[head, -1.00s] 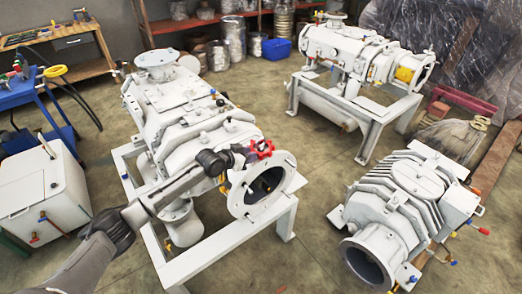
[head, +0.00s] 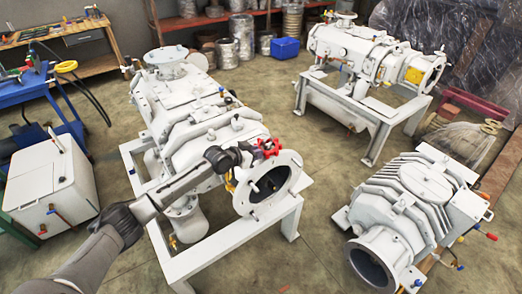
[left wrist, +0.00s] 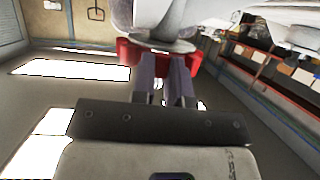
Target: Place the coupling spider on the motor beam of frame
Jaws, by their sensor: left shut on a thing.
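The red coupling spider (head: 268,147) is held by my left gripper (head: 253,151), just above the top of the round end flange of the near pump in the head view. In the left wrist view, the spider (left wrist: 126,52) shows as red edges on both sides of the two fingers (left wrist: 165,62), which are shut on it. A pale metal surface is close beyond it; I cannot tell whether they touch. The near white frame (head: 232,243) carries the pump, with a front beam below the flange. I cannot tell which part is the motor beam. My right gripper is not in view.
The near pump (head: 200,122) stands along my left arm. A second pump on its frame (head: 360,62) is at the back right. A ribbed pump unit (head: 412,195) sits at the right. A white box (head: 52,182) stands at the left. Floor between the machines is clear.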

